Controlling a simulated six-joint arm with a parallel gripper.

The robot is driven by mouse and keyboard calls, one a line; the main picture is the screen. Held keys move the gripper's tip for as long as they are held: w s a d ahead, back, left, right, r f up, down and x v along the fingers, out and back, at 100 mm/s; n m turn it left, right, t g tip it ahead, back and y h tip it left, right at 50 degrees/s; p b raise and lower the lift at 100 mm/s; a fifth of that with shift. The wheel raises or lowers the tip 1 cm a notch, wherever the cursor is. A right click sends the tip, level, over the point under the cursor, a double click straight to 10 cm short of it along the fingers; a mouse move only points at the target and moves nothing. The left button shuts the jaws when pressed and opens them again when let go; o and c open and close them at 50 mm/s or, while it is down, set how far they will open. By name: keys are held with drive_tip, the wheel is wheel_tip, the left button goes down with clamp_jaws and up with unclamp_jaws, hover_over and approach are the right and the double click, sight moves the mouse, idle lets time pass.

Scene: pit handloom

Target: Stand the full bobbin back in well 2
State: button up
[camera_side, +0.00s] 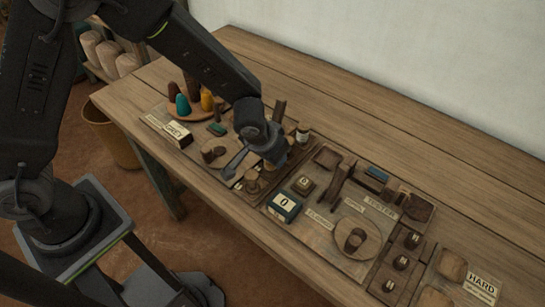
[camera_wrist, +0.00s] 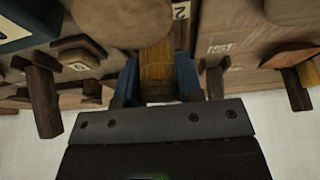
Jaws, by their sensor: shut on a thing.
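In the wrist view a yellow-brown bobbin (camera_wrist: 158,72) is between the blue fingers of my gripper (camera_wrist: 158,82), which is shut on it. A small label reading 2 (camera_wrist: 181,12) is just beyond it, to the right. The opening of well 2 cannot be made out, and I cannot tell whether the bobbin's far end touches anything. In the side view my gripper (camera_side: 272,152) is low over the wooden boards on the bench; its fingertips and the bobbin are largely hidden there.
A round wooden piece (camera_wrist: 122,20) is close left of the bobbin. In the side view, coloured cones stand on a round tray (camera_side: 180,117). A dark box marked 0 (camera_side: 284,206) and a round plate (camera_side: 348,249) are right of my gripper. The bench's back strip (camera_side: 390,120) is clear.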

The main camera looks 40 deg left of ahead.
drive_tip(key=shift+f, duration=0.65)
drive_tip(key=shift+f, duration=0.15)
drive_tip(key=o, duration=0.9)
drive_tip(key=shift+o, duration=0.2)
drive_tip(key=shift+s+r, duration=0.1)
drive_tip(key=shift+r, duration=0.5)
drive_tip(key=s+a+r, duration=0.4)
drive_tip(key=s+r, duration=0.1)
drive_tip(key=r, duration=0.5)
drive_tip(key=s+a+r, duration=0.4)
drive_tip(key=r, duration=0.5)
drive_tip(key=s+a+r, duration=0.2)
drive_tip(key=s, duration=0.3)
drive_tip(key=s+a+r+t, duration=0.1)
drive_tip(key=s+a+r, duration=0.2)
drive_tip(key=s, duration=0.3)
drive_tip(key=shift+s, duration=0.15)
